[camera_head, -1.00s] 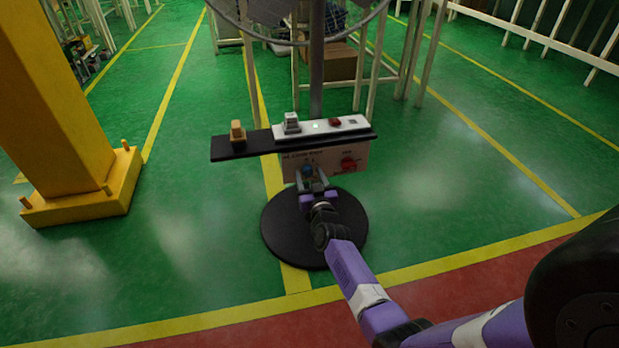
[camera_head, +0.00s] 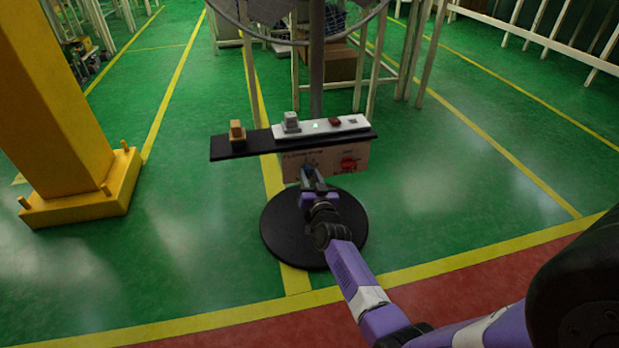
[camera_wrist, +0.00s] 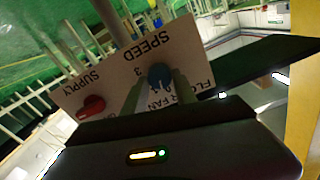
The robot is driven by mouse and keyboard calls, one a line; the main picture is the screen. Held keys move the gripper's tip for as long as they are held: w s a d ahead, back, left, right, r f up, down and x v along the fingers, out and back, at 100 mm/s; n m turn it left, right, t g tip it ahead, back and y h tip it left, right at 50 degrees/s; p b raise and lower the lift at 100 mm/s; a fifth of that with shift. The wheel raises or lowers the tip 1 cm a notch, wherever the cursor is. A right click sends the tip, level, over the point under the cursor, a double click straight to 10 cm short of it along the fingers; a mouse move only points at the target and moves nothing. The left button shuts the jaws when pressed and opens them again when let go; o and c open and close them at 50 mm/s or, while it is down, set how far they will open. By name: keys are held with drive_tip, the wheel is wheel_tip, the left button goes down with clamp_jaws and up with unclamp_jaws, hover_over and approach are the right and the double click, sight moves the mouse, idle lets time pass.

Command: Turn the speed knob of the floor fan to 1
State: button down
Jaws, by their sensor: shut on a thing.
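The floor fan's control panel (camera_head: 325,163) is a pale board under a dark shelf on the fan's pole. A 3 shows beside the knob; the other marks are hard to read. My gripper (camera_head: 311,174) reaches the panel from the front. In the wrist view its two fingers (camera_wrist: 158,92) are shut on the knob, one on each side. The red supply knob (camera_head: 348,163) is to the right, and it also shows in the wrist view (camera_wrist: 93,104).
The dark shelf (camera_head: 228,149) carries an orange block (camera_head: 237,131) and a white strip (camera_head: 350,124) with small parts. The fan's round black base (camera_head: 285,238) lies below. A yellow post (camera_head: 60,110) stands left.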

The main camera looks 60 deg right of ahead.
drive_tip(key=m+b, duration=0.1)
drive_tip(key=m, duration=0.3)
drive_tip(key=shift+f+m, duration=0.1)
drive_tip(key=shift+m, duration=0.3)
drive_tip(key=shift+s+m, duration=0.1)
drive_tip(key=shift+m, duration=0.2)
drive_tip(key=c, duration=1)
unclamp_jaws()
drive_tip(key=shift+p+v, duration=1.8)
drive_tip(key=shift+v, duration=2.05)
